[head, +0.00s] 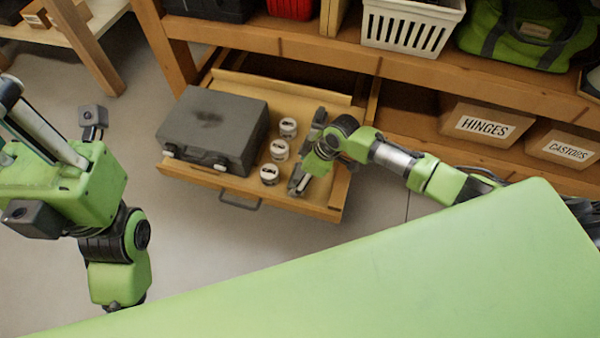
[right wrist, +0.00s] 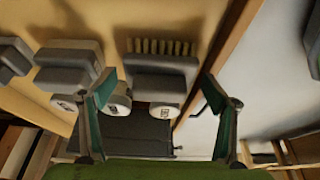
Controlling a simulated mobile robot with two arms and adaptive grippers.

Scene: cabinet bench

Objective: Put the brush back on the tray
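A brush with a grey body and pale bristles (right wrist: 163,62) shows in the right wrist view, between the fingers of my right gripper (right wrist: 158,88). The fingers are apart and I see no grip on the brush. In the head view my right gripper (head: 310,155) is over the right part of the pulled-out wooden drawer (head: 240,188); the arm hides what lies beneath it. I cannot make out a separate tray. My left gripper (head: 75,185) is at the left, away from the drawer; its finger opening is unclear.
A grey case (head: 215,130) fills the drawer's left side. Three white round tins (head: 280,150) stand in a row between the case and my right gripper. A white basket (head: 410,25) and a green bag (head: 525,32) are on the shelf above; labelled bins (head: 485,122) sit at the right.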

